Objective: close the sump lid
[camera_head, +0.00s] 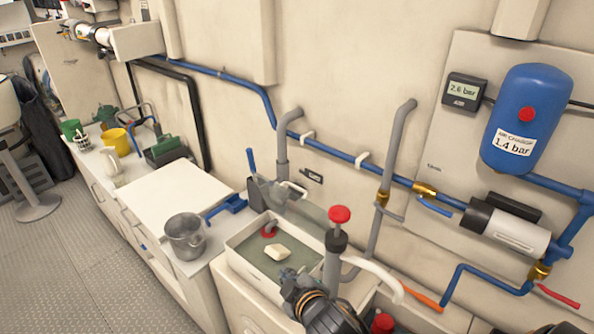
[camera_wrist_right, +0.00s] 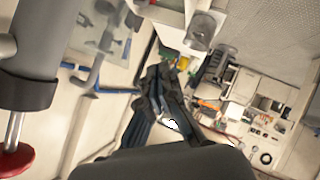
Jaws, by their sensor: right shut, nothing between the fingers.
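The sump (camera_head: 236,262) is a pale open-topped box at the lower middle of the head view. Greyish water, a cream block (camera_head: 277,251) and a red-based fitting (camera_head: 269,231) show inside it. A grey translucent panel (camera_head: 305,213) at its back edge seems to be the lid, raised; its exact outline is hard to tell. My right gripper (camera_head: 291,284) is at the sump's front right corner, shut and empty. Its dark fingers also show in the right wrist view (camera_wrist_right: 160,85). My left gripper is in neither view.
A grey hand pump with a red knob (camera_head: 339,214) stands close behind my right gripper. A metal pot (camera_head: 185,236) and a blue-handled tool (camera_head: 226,207) lie left of the sump. Pipes (camera_head: 375,215) run along the wall.

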